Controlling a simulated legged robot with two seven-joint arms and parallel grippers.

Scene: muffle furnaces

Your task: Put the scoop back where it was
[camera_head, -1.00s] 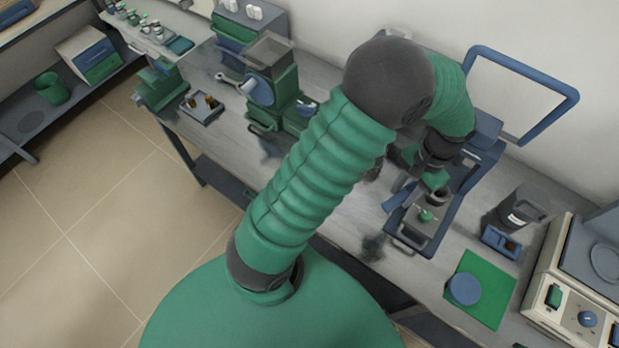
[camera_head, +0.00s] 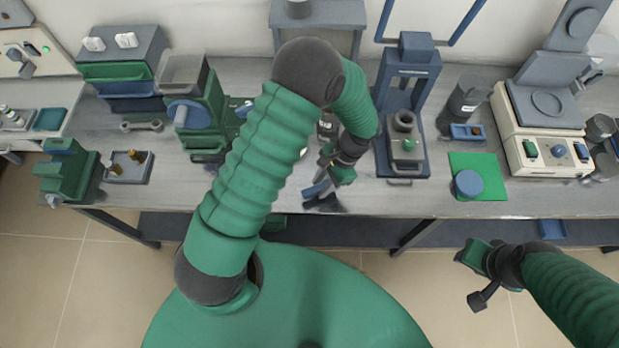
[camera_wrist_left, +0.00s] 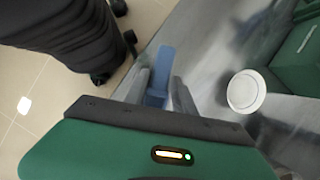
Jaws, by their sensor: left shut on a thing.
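My left gripper (camera_head: 326,182) is shut on the blue scoop (camera_head: 314,192), low over the bench near its front edge. In the left wrist view the scoop (camera_wrist_left: 160,72) sticks out between the two grey fingers (camera_wrist_left: 158,92). The gripper hides part of the scoop, and I cannot tell whether it touches the bench. A blue stand (camera_head: 388,165) holding a grey block with a round cup (camera_head: 404,122) is just right of the gripper. My right gripper (camera_head: 478,262) hangs in front of the bench, apart from everything; its fingers are not clear.
A dark smudge (camera_head: 328,206) lies under the left gripper. A green mat (camera_head: 485,185) with a blue round lid (camera_head: 467,184) and a dark canister (camera_head: 464,102) are to the right. A green machine with a hopper (camera_head: 182,72) stands left. Bare bench (camera_head: 275,185) lies between.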

